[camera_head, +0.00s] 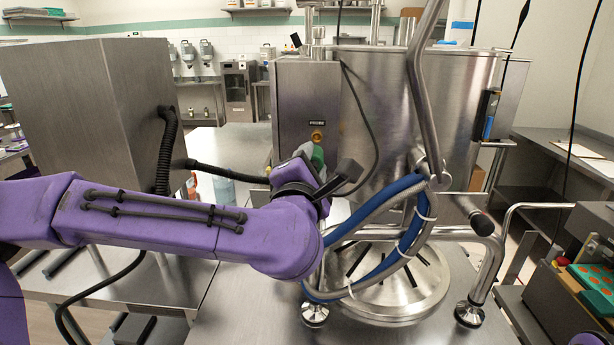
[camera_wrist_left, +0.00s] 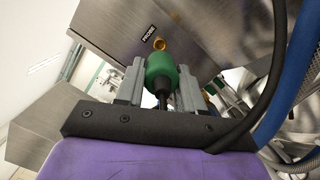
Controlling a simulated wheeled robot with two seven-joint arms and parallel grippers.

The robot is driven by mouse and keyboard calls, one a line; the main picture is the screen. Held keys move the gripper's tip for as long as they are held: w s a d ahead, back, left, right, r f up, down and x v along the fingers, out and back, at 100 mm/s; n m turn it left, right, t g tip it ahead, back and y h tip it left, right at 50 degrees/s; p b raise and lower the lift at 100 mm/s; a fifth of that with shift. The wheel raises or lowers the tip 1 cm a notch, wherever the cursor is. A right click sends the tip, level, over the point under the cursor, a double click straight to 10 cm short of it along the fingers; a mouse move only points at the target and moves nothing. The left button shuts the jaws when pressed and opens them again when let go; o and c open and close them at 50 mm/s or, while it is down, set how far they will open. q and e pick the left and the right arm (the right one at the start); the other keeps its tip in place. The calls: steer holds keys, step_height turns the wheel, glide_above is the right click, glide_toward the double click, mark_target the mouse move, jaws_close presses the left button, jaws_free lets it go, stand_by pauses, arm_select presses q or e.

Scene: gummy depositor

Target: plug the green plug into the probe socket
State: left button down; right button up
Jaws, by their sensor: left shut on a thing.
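The green plug (camera_wrist_left: 160,72) sits between the two fingers of my left gripper (camera_wrist_left: 158,85), which is shut on it. A black cable leaves the plug's near end. The brass probe socket (camera_wrist_left: 160,43) is beyond the plug in the left wrist view, under a black PROBE label (camera_wrist_left: 149,33), and a gap shows between them.
Blue and grey hoses (camera_head: 375,205) loop right of my left wrist, beside a steel lever (camera_head: 423,95). A thin black cable hangs close to the steel box (camera_head: 293,100). A large steel cabinet (camera_head: 85,105) stands at left.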

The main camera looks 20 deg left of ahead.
arm_select(q)
steer(key=shift+s+d+r, duration=0.15)
steer(key=shift+s+d, duration=0.05)
steer(key=shift+s, duration=0.1)
steer(key=shift+w+d+f, duration=0.1)
steer(key=shift+w+f, duration=0.1)
steer(key=shift+w, duration=0.05)
steer(key=shift+w+a, duration=0.3)
steer(key=shift+w, duration=0.7)
steer(key=shift+w+a, duration=0.35)
steer(key=shift+w, duration=0.6)
steer(key=shift+w+a, duration=0.3)
steer(key=shift+w, duration=0.7)
steer(key=shift+w, duration=0.1)
steer(key=shift+w+a, duration=0.3)
steer(key=shift+w, duration=0.55)
steer(key=c, duration=0.6)
jaws_free()
steer(key=shift+s, duration=0.1)
